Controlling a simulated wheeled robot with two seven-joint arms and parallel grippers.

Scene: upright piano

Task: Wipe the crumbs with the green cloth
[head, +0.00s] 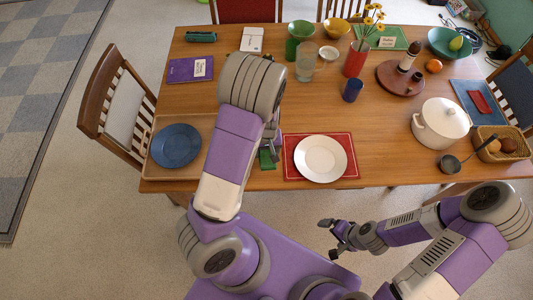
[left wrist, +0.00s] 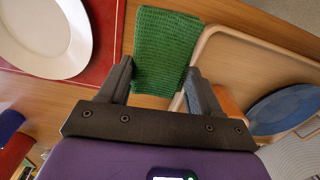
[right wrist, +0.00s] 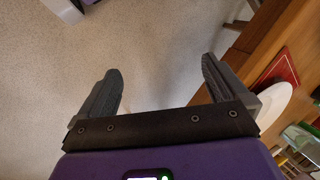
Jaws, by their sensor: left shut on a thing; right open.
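The green cloth (head: 268,159) lies near the table's front edge, between the wooden tray and the red placemat, mostly hidden by my left arm in the head view. In the left wrist view the ribbed cloth (left wrist: 165,45) reaches between the fingers of my left gripper (left wrist: 160,75), which is shut on it. In the head view the left gripper (head: 272,142) is largely behind its own arm. My right gripper (head: 331,238) is open and empty over the floor in front of the table; its spread fingers show in the right wrist view (right wrist: 160,68). I cannot make out any crumbs.
A white plate (head: 321,158) on a red placemat (head: 351,172) is just right of the cloth. A wooden tray (head: 200,124) with a blue plate (head: 176,145) is at left. A white pot (head: 440,124), ladle (head: 451,164) and basket (head: 519,150) stand at right. The table centre is fairly clear.

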